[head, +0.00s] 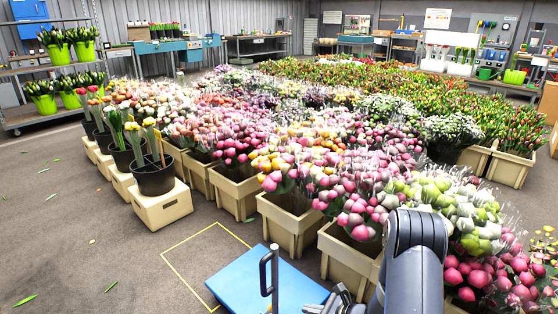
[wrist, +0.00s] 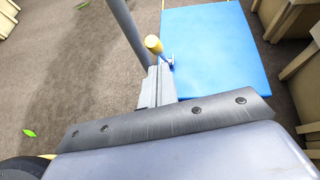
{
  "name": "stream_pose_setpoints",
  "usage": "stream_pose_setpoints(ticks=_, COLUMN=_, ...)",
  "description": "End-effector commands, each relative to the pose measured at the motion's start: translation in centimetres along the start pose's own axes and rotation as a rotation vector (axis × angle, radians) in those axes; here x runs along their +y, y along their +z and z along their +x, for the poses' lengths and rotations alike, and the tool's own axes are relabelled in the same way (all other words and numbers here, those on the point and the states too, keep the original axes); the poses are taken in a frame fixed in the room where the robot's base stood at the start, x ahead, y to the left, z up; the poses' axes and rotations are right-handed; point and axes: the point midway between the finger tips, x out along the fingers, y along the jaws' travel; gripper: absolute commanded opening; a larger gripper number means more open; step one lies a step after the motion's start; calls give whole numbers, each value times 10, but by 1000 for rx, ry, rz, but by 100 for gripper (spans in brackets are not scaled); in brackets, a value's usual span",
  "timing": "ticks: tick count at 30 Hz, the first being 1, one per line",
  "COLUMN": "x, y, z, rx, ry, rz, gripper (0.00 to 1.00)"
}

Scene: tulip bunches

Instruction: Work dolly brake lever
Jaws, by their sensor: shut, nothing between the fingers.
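The dolly is a flat blue platform (head: 262,282) on the floor at the bottom of the head view; it also shows in the wrist view (wrist: 212,50). Its upright handle (head: 274,270) stands at its near edge, and a grey post (wrist: 128,30) rises beside it in the wrist view. A yellow-tipped lever (wrist: 154,45), with a small blue part by it, sits at the platform's left edge. My gripper (wrist: 160,76) is shut and empty, its fingertips just below the yellow tip in the picture. Whether they touch it I cannot tell. The lever's lower part is hidden.
Beige crates of flowers (head: 292,226) stand close along the dolly's right side and far side. A black bucket (head: 154,178) on a beige box is at the left. A yellow floor outline (head: 190,238) lies left of the dolly. The floor at the left is open, with scattered leaves.

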Motion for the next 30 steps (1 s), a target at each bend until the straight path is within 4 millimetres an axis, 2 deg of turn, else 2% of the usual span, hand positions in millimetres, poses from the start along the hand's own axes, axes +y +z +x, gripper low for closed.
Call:
stream_pose_setpoints(ticks=5, x=1, y=-4, z=14, rx=0, ry=3, rz=-2, gripper=0)
stream_pose_setpoints(ticks=12, x=2, y=-10, z=55, rx=0, ry=4, rz=-2, gripper=0)
stream_pose_setpoints(ticks=18, x=2, y=-12, z=80, rx=1, ry=1, rz=-1, gripper=0)
stream_pose_setpoints(ticks=23, x=2, y=-12, z=90, rx=0, ry=1, rz=0, gripper=0)
stream_pose_setpoints(ticks=30, x=2, y=-12, z=90, rx=0, ry=0, rz=0, gripper=0)
